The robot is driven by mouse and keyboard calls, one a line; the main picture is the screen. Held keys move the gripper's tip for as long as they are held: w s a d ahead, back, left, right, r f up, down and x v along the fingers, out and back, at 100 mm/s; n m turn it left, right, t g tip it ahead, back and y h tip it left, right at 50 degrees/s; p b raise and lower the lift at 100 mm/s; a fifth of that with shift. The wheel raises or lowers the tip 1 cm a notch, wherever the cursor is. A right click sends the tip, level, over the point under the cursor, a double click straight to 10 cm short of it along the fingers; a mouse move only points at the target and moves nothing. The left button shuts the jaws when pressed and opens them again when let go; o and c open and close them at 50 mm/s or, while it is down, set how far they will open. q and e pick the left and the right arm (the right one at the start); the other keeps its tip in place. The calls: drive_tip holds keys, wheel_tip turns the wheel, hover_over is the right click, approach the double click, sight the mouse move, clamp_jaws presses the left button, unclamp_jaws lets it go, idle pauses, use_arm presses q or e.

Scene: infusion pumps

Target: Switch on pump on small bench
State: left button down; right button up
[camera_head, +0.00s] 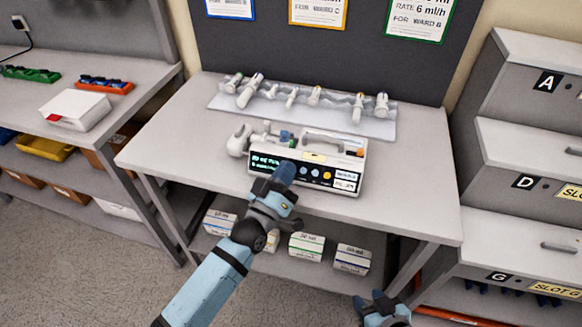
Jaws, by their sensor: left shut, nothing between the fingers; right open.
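The infusion pump (343,166) stands on the small bench (178,145), a white box with a top handle. Its front has a lit dark screen with green text (264,162) at the left, and several coloured round buttons (315,174) at the right. My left gripper (283,174) is shut and empty, with its tip in front of the pump's face between screen and buttons. It covers part of the front, and I cannot tell whether it touches. My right gripper (381,306) is low at the bottom edge, below the bench and away from the pump; it is open.
A clear rack with several syringes (312,97) lies behind the pump. Several boxes (306,246) sit on the bench's lower shelf. Grey drawers (534,155) stand at the right. Another bench (40,100) with a white box (75,110) is at the left. The bench top beside the pump is clear.

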use_arm(q)
drive_tip(key=shift+f, duration=0.25)
drive_tip(key=shift+s+a+p, duration=0.1)
drive_tip(key=shift+s+p, duration=0.3)
drive_tip(key=shift+p, duration=0.15)
drive_tip(key=shift+s+a, duration=0.1)
drive_tip(key=shift+s, duration=0.05)
drive_tip(key=shift+r, duration=0.2)
drive_tip(key=shift+s+a+r+p, duration=0.15)
drive_tip(key=shift+s+r+p, duration=0.2)
drive_tip(key=shift+s+p, duration=0.2)
drive_tip(key=s+p, duration=0.1)
drive_tip(key=s+r, duration=0.1)
drive_tip(key=s+a+p, duration=0.1)
drive_tip(key=shift+s+r+p, duration=0.15)
drive_tip(key=shift+r+p, duration=0.1)
drive_tip(key=shift+p, duration=0.1)
